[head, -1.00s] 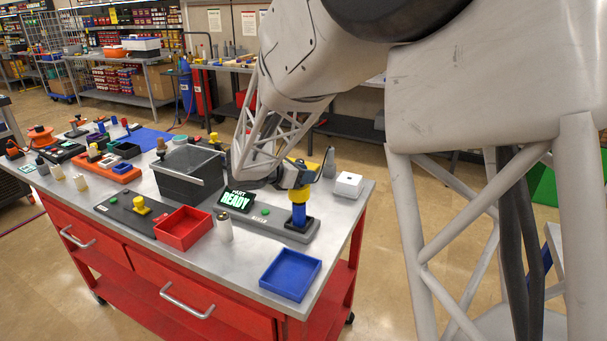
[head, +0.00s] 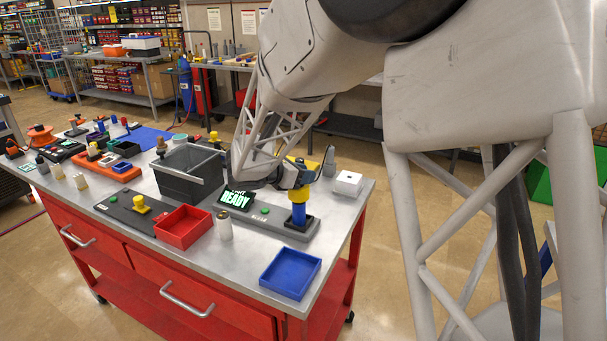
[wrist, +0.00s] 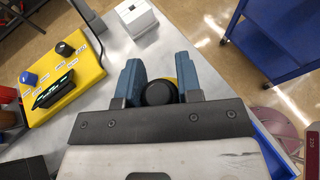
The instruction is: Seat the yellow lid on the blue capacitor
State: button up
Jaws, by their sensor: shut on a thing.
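The blue capacitor (head: 299,213) stands upright in a dark square holder (head: 301,227) at the right end of a grey base on the bench. The yellow lid (head: 299,194) is directly on top of it, with no clear gap visible. My gripper (head: 302,179) is above the capacitor, shut on the lid. In the wrist view the two blue fingers of my gripper (wrist: 158,78) flank a round black part, with a sliver of the yellow lid (wrist: 174,82) beside it. The capacitor is hidden in the wrist view. I cannot tell whether the lid is fully down.
A lit display reading READY (head: 237,200) stands left of the holder, partly behind my arm. A grey bin (head: 190,181), a red tray (head: 184,227) and a blue tray (head: 290,275) are nearby. A white box (head: 348,183) and a yellow control box (wrist: 66,75) are close to my gripper.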

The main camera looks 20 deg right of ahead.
aim_at(304, 186)
jog(key=shift+f, duration=1.95)
dwell(2.1)
jog(key=o, duration=1)
jog(key=shift+r, duration=0.1)
jog(key=shift+r, duration=4.4)
